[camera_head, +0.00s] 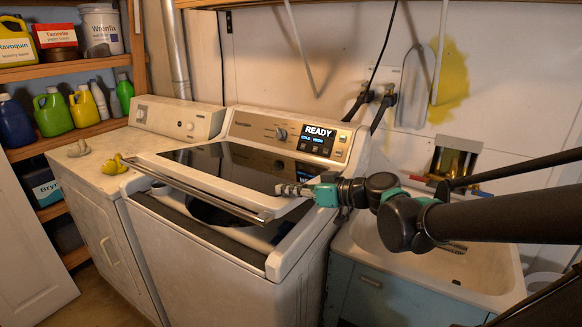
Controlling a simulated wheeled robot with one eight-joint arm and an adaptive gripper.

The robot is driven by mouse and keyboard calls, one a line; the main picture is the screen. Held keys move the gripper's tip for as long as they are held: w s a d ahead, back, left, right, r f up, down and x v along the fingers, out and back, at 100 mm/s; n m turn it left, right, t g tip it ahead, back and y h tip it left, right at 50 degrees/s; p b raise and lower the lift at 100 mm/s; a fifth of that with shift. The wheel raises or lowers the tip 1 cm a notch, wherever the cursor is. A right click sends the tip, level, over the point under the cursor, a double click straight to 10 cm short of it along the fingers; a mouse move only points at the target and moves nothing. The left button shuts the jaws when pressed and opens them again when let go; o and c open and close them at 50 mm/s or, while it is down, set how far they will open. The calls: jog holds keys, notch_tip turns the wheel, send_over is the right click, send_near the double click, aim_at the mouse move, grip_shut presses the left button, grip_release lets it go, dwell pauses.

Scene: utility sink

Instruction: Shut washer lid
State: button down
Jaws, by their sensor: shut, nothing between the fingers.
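The washer (225,262) is a white top-loader in the middle of the head view, with a control panel (290,133) reading "READY". Its dark glass lid (225,168) is partly open. The lid's front edge, with a metal strip (200,188), is raised above the washer top, and the dark tub opening (207,214) shows beneath it. My gripper (281,190) reaches in from the right, with its fingertips over the right part of the lid. It is shut and empty. I cannot tell whether the fingertips touch the glass.
A utility sink (480,290) on a blue cabinet stands to the right. A white dryer (85,180) stands at the left, with a yellow object (112,164) and a grey object (78,148) on top. Shelves with several bottles are at the far left. Hoses and taps (375,97) are on the wall behind.

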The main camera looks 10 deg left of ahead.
jog(key=shift+n+t, duration=0.4)
jog(key=shift+n, duration=0.5)
jog(key=f, duration=0.4)
jog(key=s+f, duration=0.1)
jog(key=f, duration=0.2)
jog(key=shift+a+f, duration=0.1)
jog(key=shift+a, duration=0.1)
jog(key=shift+s+d+f, duration=0.1)
jog(key=shift+s+f, duration=0.1)
jog(key=shift+s, duration=0.1)
